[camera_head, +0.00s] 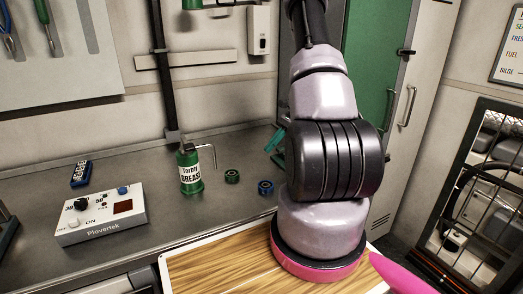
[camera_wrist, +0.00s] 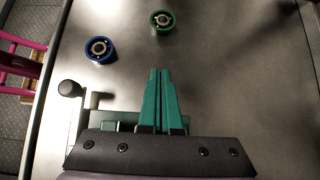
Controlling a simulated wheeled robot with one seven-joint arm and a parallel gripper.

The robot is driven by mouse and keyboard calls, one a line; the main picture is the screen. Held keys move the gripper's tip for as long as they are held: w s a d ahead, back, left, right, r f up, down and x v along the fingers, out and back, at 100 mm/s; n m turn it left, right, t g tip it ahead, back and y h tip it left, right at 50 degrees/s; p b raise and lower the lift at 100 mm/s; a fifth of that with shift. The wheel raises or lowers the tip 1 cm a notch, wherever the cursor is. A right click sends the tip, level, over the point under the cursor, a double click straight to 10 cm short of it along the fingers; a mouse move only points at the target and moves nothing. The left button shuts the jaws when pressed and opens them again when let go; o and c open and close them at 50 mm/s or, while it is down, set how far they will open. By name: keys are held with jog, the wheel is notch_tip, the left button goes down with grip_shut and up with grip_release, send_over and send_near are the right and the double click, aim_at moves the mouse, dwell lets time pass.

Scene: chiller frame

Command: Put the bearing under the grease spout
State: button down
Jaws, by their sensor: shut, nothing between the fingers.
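A green grease can (camera_head: 189,173) stands upright on the grey counter, its bent metal spout (camera_head: 206,147) reaching right and down. Two ring-shaped bearings lie flat right of the spout, apart from it: a green one (camera_head: 232,176) and a blue one (camera_head: 266,187). The wrist view shows the green bearing (camera_wrist: 162,20) beyond the fingertips and the blue bearing (camera_wrist: 99,50) to their left. My gripper (camera_wrist: 160,72) has its teal fingers shut and empty, touching neither bearing. In the head view my gripper (camera_head: 277,139) is partly hidden by my arm. The wrist view does not show the can.
A white Plovertek control box (camera_head: 100,213) and a blue object (camera_head: 81,174) lie on the counter (camera_head: 150,190) at left. A wooden board (camera_head: 220,270) is in front. A green door (camera_head: 370,75) is behind my arm. The counter right of the bearings in the wrist view is clear.

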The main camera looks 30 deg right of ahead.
aim_at(227, 175)
jog(key=x, duration=0.7)
jog(key=shift+a+f, duration=0.2)
jog(key=a, duration=0.3)
jog(key=shift+a+f, duration=0.2)
jog(key=shift+a, duration=0.55)
jog(key=a, duration=0.6)
jog(key=shift+d, duration=0.15)
